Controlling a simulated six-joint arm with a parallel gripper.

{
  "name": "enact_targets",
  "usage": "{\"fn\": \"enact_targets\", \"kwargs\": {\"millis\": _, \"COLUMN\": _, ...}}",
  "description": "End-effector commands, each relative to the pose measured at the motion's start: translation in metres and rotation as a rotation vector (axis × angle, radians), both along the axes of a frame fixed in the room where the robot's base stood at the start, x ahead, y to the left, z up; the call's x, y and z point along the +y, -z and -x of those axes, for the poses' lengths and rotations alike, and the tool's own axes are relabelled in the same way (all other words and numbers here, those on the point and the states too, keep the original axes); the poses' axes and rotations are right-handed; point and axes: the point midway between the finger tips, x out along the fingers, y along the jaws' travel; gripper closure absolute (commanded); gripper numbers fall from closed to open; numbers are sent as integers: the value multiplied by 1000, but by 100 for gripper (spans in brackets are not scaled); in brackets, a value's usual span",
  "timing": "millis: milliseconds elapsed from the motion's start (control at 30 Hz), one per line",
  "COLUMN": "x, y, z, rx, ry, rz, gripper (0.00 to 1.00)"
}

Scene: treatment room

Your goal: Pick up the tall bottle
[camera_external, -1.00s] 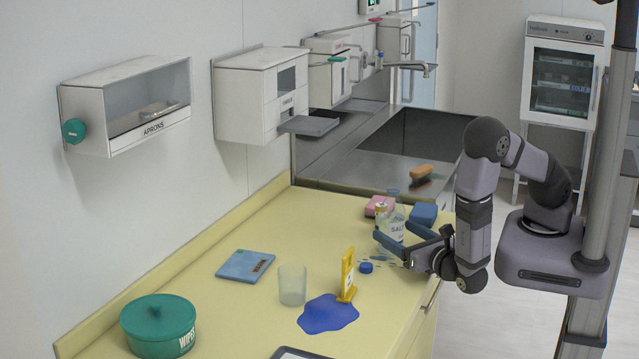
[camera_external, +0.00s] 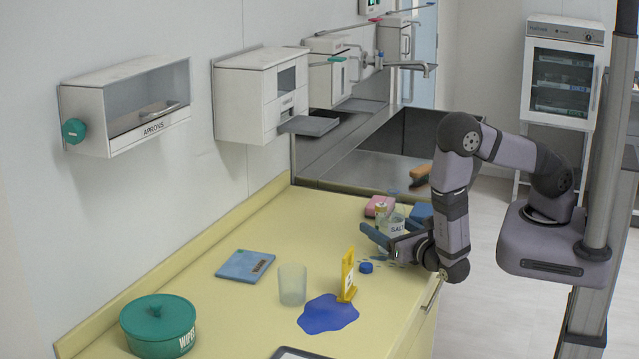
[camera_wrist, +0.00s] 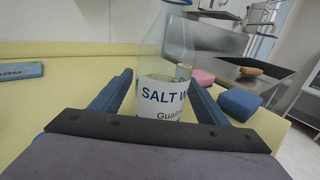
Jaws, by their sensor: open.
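The tall bottle is clear, with a white "SALT" label (camera_external: 397,224), and stands upright near the far right part of the yellow counter. In the wrist view the bottle (camera_wrist: 163,95) rises centrally between my two blue fingers, its top cut off by the frame edge. My gripper (camera_external: 380,225) is open, low over the counter, with a finger on each side of the bottle. In the wrist view my gripper (camera_wrist: 160,88) shows gaps beside the bottle; whether either finger touches it is unclear. The bottle's lower part is hidden by my gripper.
A small jar (camera_external: 380,211), a pink block (camera_external: 378,203) and a blue block (camera_external: 421,211) stand close to the bottle. A blue cap (camera_external: 366,267), yellow sign (camera_external: 347,277), blue puddle (camera_external: 327,315) and clear cup (camera_external: 292,286) lie nearer.

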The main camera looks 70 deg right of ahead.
Motion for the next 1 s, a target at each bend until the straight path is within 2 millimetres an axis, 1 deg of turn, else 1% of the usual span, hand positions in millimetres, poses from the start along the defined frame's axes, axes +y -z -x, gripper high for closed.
{"fn": "enact_targets", "kwargs": {"millis": 33, "x": -4, "y": -2, "z": -4, "rx": 0, "ry": 3, "rz": 0, "gripper": 31}}
{"fn": "enact_targets", "kwargs": {"millis": 133, "x": -7, "y": -1, "z": -10, "rx": -1, "ry": 1, "rz": 0, "gripper": 31}}
{"fn": "enact_targets", "kwargs": {"millis": 433, "x": -8, "y": 0, "z": -12, "rx": -1, "ry": -1, "rz": 0, "gripper": 31}}
{"fn": "enact_targets", "kwargs": {"millis": 467, "x": -8, "y": 0, "z": -12, "rx": -1, "ry": -1, "rz": 0, "gripper": 34}}
{"fn": "enact_targets", "kwargs": {"millis": 500, "x": -8, "y": 0, "z": -12, "rx": -1, "ry": -1, "rz": 0, "gripper": 43}}
{"fn": "enact_targets", "kwargs": {"millis": 667, "x": -8, "y": 0, "z": -12, "rx": -1, "ry": -1, "rz": 0, "gripper": 82}}
{"fn": "enact_targets", "kwargs": {"millis": 1000, "x": -8, "y": -1, "z": -12, "rx": -2, "ry": -1, "rz": 0, "gripper": 82}}
